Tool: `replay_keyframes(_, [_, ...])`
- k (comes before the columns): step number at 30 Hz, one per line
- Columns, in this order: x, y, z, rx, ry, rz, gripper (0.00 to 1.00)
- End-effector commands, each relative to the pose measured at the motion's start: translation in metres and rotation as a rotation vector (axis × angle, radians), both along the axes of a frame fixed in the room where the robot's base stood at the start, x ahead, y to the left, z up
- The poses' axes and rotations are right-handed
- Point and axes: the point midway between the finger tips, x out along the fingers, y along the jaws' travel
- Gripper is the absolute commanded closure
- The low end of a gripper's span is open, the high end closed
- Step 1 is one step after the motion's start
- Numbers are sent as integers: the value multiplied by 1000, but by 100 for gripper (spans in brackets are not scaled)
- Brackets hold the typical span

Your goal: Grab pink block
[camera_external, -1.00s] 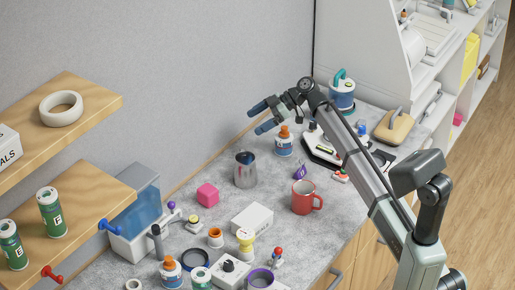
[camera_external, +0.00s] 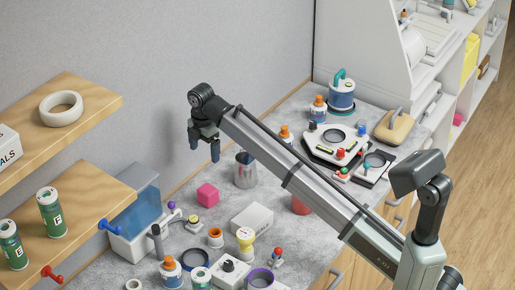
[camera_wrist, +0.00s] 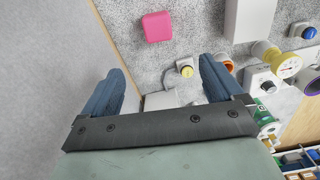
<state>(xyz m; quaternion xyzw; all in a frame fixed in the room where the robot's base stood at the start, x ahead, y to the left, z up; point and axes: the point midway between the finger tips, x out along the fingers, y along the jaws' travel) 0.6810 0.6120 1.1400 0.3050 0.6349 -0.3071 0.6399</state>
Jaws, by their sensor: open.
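The pink block (camera_external: 208,195) sits on the grey counter, left of the metal cup and behind the white box. In the wrist view the pink block (camera_wrist: 157,27) lies near the top, beyond the fingertips and a little left of the middle of the gap. My gripper (camera_external: 204,150) is in the air above the counter, pointing down, above the pink block in the picture and apart from it. My gripper (camera_wrist: 163,75) is open with nothing between its blue fingers.
The metal cup (camera_external: 245,172) stands right of the block. A white box (camera_external: 252,219) lies in front of it. A blue bin (camera_external: 138,215) and wooden shelves (camera_external: 88,194) are at left. The wall (camera_external: 180,60) is behind. A red mug (camera_external: 300,206) is partly hidden by my arm.

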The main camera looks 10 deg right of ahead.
Motion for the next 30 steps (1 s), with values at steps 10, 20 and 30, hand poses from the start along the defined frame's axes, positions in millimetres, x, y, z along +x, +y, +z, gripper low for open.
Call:
replay_keyframes(10, [2, -4, -51, 4, 5, -5, 6])
replay_keyframes(20, [2, -4, -89, 4, 6, -5, 6])
replay_keyframes(30, [2, -3, -135, 5, 5, -5, 6])
